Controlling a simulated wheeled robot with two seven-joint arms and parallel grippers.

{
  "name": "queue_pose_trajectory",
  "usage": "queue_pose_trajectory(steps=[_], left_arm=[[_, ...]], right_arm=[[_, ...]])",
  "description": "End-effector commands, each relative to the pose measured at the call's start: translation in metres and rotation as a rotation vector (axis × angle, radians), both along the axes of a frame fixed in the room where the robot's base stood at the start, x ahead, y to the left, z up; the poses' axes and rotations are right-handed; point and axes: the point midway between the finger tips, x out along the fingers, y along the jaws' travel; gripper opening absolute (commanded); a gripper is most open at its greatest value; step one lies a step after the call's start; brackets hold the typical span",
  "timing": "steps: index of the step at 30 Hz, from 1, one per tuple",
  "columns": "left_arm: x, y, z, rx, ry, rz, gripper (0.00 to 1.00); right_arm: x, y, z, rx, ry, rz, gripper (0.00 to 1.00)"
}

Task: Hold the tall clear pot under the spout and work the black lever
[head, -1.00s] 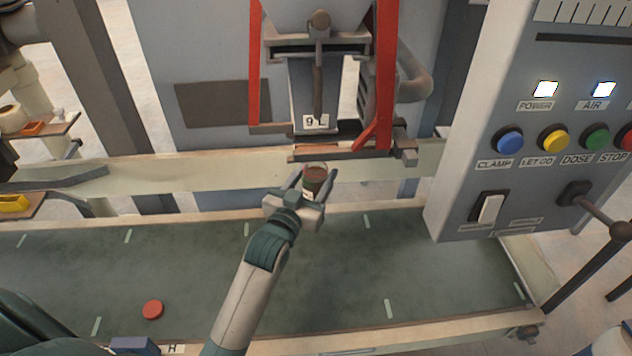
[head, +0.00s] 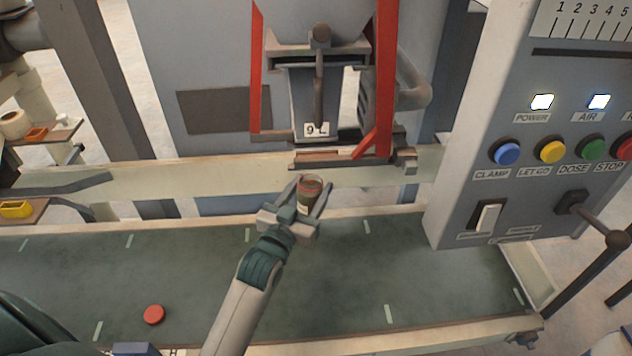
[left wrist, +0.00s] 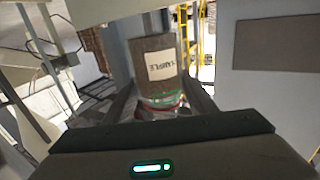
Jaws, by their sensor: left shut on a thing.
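The tall clear pot (head: 311,188) is upright or nearly so in my left gripper (head: 312,192), with brown stuff inside. In the left wrist view the pot (left wrist: 153,65) shows brown contents high up its wall and a white SAMPLE label, between the fingers. The gripper is shut on it. The pot is below the spout (head: 311,105) in the head view; I cannot tell if it is directly under the outlet. A dark lever (head: 319,90) hangs down in front of the spout. My right gripper is not in view.
A green belt (head: 400,270) runs below, with a red disc (head: 153,314) on it. Red bars (head: 385,80) flank the spout. A grey control cabinet (head: 460,190) with coloured buttons and a dark crank-like handle (head: 590,215) stands at the right.

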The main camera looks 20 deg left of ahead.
Motion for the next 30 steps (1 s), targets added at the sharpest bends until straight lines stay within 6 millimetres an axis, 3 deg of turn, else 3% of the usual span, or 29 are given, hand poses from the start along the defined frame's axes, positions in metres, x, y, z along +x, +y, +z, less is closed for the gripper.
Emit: queue_pose_trajectory(steps=[30], left_arm=[[-0.084,0.009,0.001,0.0,0.001,0.0,0.28]], right_arm=[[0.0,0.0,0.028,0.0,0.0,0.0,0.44]])
